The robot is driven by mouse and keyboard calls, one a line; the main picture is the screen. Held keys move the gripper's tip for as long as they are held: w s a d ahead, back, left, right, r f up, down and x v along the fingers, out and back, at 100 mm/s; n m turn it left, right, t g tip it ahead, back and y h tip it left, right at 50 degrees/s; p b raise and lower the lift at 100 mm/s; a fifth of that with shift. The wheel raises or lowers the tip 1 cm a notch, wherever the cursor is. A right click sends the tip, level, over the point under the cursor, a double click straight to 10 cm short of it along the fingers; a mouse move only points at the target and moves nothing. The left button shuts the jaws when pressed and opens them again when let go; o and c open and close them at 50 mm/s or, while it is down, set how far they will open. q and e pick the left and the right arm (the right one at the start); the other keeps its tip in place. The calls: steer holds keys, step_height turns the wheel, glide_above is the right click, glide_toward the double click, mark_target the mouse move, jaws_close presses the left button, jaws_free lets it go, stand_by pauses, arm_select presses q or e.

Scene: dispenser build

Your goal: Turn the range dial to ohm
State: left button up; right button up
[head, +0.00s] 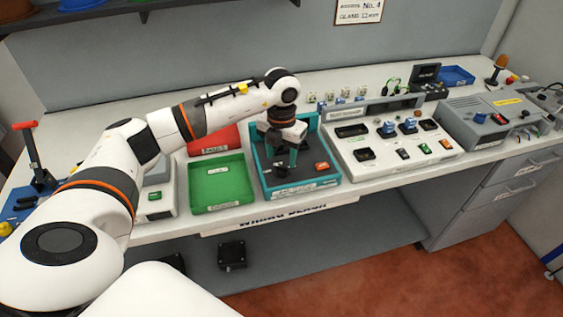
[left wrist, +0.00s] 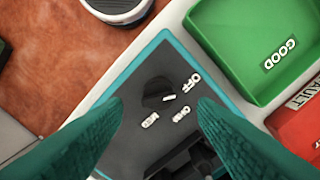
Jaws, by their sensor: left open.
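The range dial (left wrist: 157,92) is a black round knob with a white mark, on a dark panel inside the teal-rimmed station (head: 305,187). White labels stand around it in the left wrist view. The OFF label (left wrist: 190,81) is clear; two others (left wrist: 181,114) (left wrist: 149,120) are too small to read surely. The white mark points right, toward the OFF side. My left gripper (head: 283,158) reaches down over the station. In the left wrist view its two teal fingers (left wrist: 158,104) are open, one on each side of the dial. I cannot tell whether they touch it. My right gripper is out of view.
A green tray (head: 217,184) marked GOOD and a red tray (head: 215,140) marked FAULT stand left of the station. A white panel (head: 390,160) with several sockets and buttons stands to its right. An orange piece (head: 321,166) sits in the station's right part.

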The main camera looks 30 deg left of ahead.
mark_target(282, 166)
arm_select(q)
steer(key=shift+f+p, duration=0.3)
steer(key=shift+f, duration=1.9)
steer(key=shift+c, duration=0.3)
steer(key=c, duration=0.9)
